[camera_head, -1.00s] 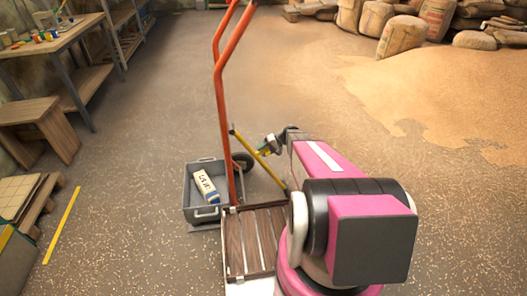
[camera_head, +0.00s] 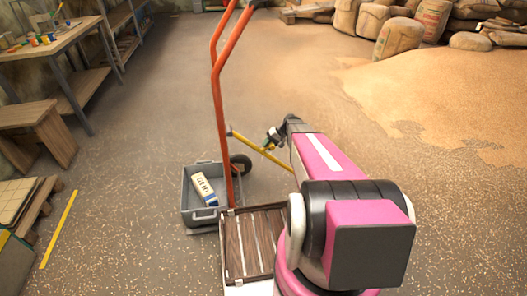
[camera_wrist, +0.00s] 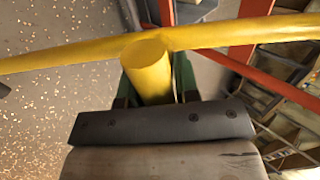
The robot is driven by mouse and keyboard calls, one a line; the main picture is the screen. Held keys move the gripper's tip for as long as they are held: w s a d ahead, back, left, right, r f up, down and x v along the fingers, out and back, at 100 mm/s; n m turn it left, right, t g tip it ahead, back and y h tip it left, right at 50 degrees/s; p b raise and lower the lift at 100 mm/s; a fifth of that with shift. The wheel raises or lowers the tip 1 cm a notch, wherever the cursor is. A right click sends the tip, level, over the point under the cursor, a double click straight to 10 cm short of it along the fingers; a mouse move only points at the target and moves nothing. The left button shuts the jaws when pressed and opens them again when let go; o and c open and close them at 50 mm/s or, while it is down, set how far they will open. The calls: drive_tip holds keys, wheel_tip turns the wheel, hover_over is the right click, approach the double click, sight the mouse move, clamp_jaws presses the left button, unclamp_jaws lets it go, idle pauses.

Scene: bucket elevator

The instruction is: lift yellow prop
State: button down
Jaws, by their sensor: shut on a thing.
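The yellow prop (camera_head: 250,145) is a thin bar slanting from the orange upright frame (camera_head: 220,110) down to the right, behind my arm, in the head view. Its lower right end is partly hidden by my arm. In the wrist view the prop (camera_wrist: 60,60) crosses the picture, with a short round yellow stub sticking out from it. My gripper (camera_head: 270,141) is at the prop's middle. In the wrist view my gripper (camera_wrist: 155,82) has its green fingers on both sides of the stub, shut on it.
A grey bin (camera_head: 203,217) holding a white, yellow and blue package (camera_head: 204,187) stands left of the frame. A slatted wooden platform (camera_head: 250,240) lies in front. A workbench (camera_head: 50,40) stands left; sacks (camera_head: 395,35) and a grain heap (camera_head: 450,90) lie right.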

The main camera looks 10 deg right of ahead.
wheel_tip(320, 180, up, 23)
drive_tip(key=h, duration=1)
drive_tip(key=shift+d+r+h, duration=0.2)
drive_tip(key=shift+d+h, duration=0.2)
drive_tip(key=shift+d, duration=0.05)
drive_tip(key=c, duration=0.9)
unclamp_jaws()
drive_tip(key=shift+r, duration=0.15)
drive_tip(key=v, duration=1)
drive_tip(key=shift+a+r, duration=0.1)
drive_tip(key=shift+r, duration=0.15)
